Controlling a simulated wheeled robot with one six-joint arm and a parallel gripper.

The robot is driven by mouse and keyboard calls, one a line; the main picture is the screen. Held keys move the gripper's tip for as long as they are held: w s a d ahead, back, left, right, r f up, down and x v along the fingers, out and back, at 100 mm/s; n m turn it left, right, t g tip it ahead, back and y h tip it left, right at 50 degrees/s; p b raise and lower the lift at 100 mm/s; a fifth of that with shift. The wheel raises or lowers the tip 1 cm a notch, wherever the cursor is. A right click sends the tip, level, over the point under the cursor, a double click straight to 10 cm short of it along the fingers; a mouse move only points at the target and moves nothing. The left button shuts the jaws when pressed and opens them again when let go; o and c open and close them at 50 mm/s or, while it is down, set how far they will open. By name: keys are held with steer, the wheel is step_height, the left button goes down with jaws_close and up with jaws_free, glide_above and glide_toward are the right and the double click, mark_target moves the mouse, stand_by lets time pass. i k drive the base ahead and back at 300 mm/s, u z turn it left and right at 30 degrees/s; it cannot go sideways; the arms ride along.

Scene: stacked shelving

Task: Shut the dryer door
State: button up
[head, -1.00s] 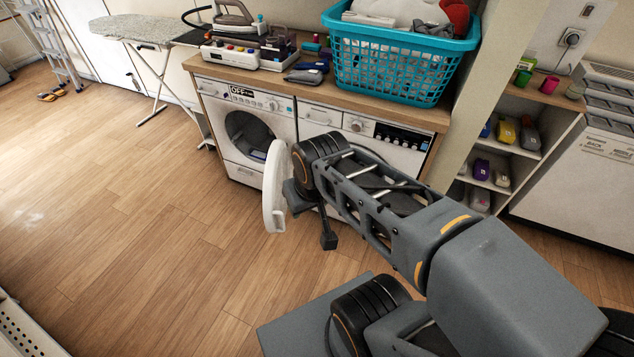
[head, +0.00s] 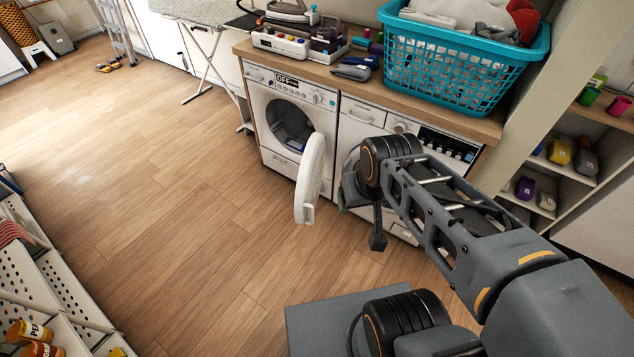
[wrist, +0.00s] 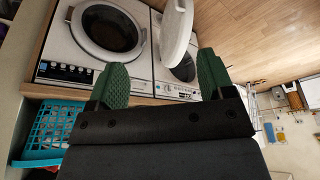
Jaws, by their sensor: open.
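The dryer (head: 262,128) is the white front-loading machine at left under the counter, with "OFF" on its panel. Its round white door (head: 310,180) is swung far out from the dark opening. My gripper (head: 348,190) is just right of the door, partly hidden by my arm; contact cannot be told from the head view. In the wrist view my gripper (wrist: 161,72) has its two green fingers spread, with nothing held between them. The door (wrist: 177,32) shows edge-on beyond the fingers, with the dryer (wrist: 184,90) behind it.
A second white machine (wrist: 78,68) with its door shut stands right of the dryer. A blue basket (head: 452,65) and irons (head: 292,30) are on the counter. Perforated white bins (head: 70,285) stand at lower left. The wood floor left of the door is clear.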

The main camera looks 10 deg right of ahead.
mark_target(309, 180)
steer(key=u, duration=0.45)
steer(key=k, duration=0.55)
steer(key=u, duration=0.35)
steer(key=i, duration=1.2)
steer(key=z, duration=0.25)
